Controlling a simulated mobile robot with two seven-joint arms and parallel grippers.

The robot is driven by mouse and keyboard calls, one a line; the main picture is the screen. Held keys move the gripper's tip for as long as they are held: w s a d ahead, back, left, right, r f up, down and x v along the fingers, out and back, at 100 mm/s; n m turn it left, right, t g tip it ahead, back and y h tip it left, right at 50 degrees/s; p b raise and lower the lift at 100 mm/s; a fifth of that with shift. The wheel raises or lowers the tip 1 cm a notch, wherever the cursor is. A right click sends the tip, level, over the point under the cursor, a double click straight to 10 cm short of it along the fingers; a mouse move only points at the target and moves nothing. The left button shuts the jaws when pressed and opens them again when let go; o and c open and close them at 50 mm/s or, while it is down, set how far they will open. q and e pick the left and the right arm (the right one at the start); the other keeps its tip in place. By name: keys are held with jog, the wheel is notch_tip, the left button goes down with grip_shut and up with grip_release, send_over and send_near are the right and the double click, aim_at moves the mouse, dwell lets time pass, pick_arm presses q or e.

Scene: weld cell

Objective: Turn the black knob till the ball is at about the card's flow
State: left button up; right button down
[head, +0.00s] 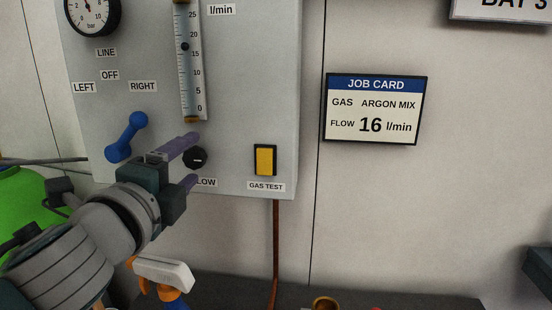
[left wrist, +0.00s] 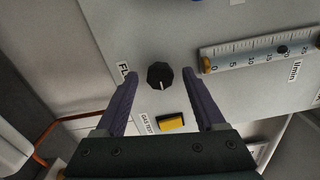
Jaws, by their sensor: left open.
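The black knob (head: 195,158) is on the grey panel below the flow tube. It also shows in the left wrist view (left wrist: 160,76), with a pale pointer line. My left gripper (head: 193,160) is open, its purple fingers on either side of the knob; in the left wrist view a gap shows on both sides. The dark ball (head: 184,46) is in the flow tube (head: 189,85), a little above the 15 mark. The job card (head: 375,109) reads argon mix, flow 16 l/min.
A blue lever (head: 126,136) is left of the knob, near the LEFT, OFF and RIGHT labels. A yellow gas test switch (head: 265,160) is to its right. A pressure gauge (head: 92,15) is at upper left. A white and orange spray bottle (head: 163,275) stands below the panel.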

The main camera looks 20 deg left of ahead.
pick_arm(q)
jog(key=b+v, duration=0.2)
jog(key=v, duration=0.8)
jog(key=shift+a, duration=0.15)
